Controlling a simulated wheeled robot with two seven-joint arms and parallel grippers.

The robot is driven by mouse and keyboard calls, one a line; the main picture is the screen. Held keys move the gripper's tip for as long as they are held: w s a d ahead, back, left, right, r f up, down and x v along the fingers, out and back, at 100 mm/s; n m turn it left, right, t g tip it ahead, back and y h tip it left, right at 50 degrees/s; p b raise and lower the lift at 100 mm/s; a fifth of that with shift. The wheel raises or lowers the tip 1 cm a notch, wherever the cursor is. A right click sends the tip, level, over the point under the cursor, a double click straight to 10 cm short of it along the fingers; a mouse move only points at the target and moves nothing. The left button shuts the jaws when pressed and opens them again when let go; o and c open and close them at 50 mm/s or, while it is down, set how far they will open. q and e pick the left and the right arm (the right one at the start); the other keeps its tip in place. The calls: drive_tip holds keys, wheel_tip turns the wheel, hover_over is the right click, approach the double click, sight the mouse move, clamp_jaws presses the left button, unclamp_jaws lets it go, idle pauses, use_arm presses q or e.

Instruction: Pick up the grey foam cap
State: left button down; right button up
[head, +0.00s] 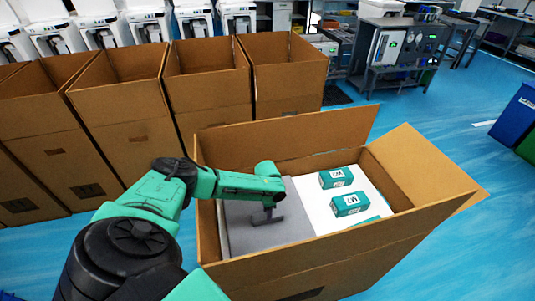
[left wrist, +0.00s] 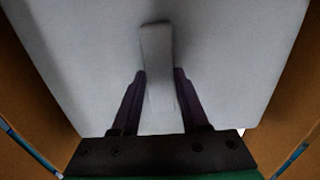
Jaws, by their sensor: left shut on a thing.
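The grey foam cap (head: 240,238) is a flat grey slab in the left part of the open cardboard box in front of me. In the left wrist view the cap (left wrist: 85,65) fills most of the picture, and a narrow raised grip strip (left wrist: 157,45) stands out from it. My left gripper (head: 267,212) reaches over the box's left wall, down to the cap. In the left wrist view its two dark fingers (left wrist: 160,90) lie on either side of the strip, shut on it. Whether the cap is lifted off what lies beneath cannot be told. My right gripper is not in view.
The box (head: 345,262) has raised flaps, with its walls close around the cap. On its right side, teal cartons (head: 350,204) sit on a white surface (head: 318,212). Several open cardboard boxes (head: 210,85) stand in a row behind.

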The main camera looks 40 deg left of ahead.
use_arm(q)
drive_tip(key=shift+r, duration=0.15)
wheel_tip(320, 180, up, 28)
drive_tip(key=shift+b, duration=0.35)
wheel_tip(320, 180, up, 10)
drive_tip(key=p, duration=1.3)
drive_tip(key=shift+f, duration=0.2)
